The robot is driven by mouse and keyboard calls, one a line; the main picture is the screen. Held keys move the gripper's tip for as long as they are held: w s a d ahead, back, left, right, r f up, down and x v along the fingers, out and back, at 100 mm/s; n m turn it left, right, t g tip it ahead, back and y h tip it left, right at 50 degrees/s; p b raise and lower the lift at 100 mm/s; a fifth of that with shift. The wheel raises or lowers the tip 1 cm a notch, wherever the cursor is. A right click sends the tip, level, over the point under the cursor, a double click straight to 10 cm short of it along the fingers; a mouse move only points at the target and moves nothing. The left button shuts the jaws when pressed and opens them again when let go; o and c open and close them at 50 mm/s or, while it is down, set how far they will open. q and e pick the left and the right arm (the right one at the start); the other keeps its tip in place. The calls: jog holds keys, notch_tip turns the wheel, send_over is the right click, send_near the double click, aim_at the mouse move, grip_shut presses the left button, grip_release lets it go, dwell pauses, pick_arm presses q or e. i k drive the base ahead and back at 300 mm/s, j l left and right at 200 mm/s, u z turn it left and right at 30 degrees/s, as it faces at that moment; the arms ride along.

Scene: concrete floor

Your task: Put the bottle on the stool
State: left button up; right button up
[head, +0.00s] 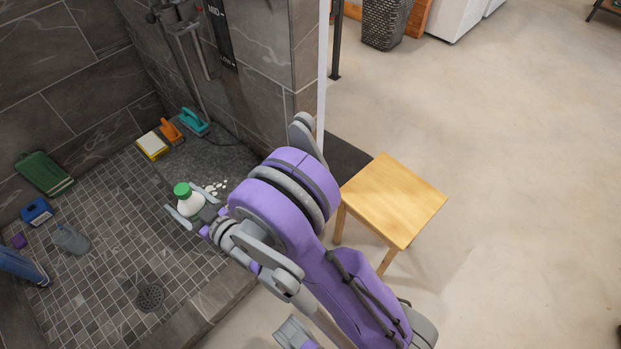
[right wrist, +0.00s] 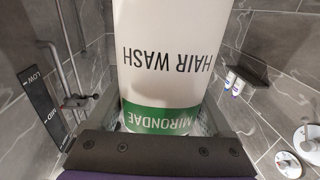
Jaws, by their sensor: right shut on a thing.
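The bottle (head: 190,204) is white with a green cap and is held over the tiled shower floor in the head view. My right gripper (head: 192,217) is shut on it. In the right wrist view the bottle (right wrist: 165,60) fills the middle, with "HAIR WASH" and a green "MIRONDAE" band reading upside down. Its ends are cut off or hidden there. The wooden stool (head: 395,195) stands on the concrete floor, right of my purple arm, with a bare top. The bottle is well to the left of the stool. I cannot make out my left gripper.
A tiled wall (head: 265,50) and a low shower curb (head: 200,315) lie between shower and room. The floor right of the stool is clear.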

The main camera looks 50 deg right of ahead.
aim_at(394, 204)
jog(key=k+z, duration=0.1)
jog(key=z, duration=1.5)
